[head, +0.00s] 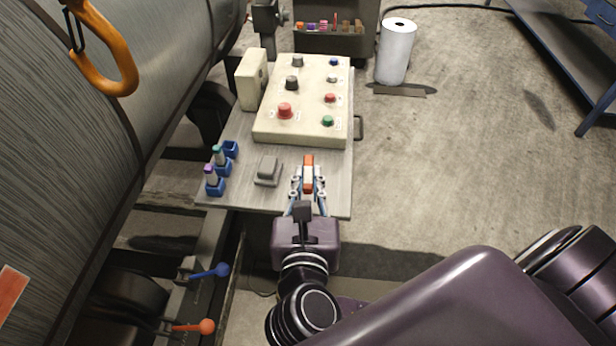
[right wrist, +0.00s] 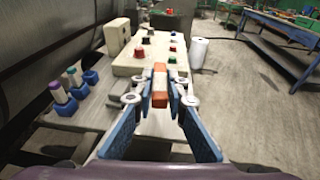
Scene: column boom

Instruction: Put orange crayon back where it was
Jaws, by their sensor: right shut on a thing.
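My right gripper (head: 308,184) is shut on the orange crayon (head: 308,162), holding it over the front right part of the small grey table (head: 335,195). In the right wrist view the crayon (right wrist: 160,77) sits between the fingertips, with an orange top and a pale middle band. At the table's left edge stand three blue holders. The front one (head: 215,188) has a purple-topped crayon (head: 210,173). The middle one (head: 223,168) has a teal-topped crayon (head: 217,153). The back one (head: 231,149) looks empty. My left gripper is not in view.
A small grey switch block (head: 268,171) lies between the gripper and the holders. A cream control box (head: 300,110) with coloured knobs fills the back of the table. A large grey cylinder (head: 130,110) runs along the left. A white roll (head: 396,52) stands on the floor beyond.

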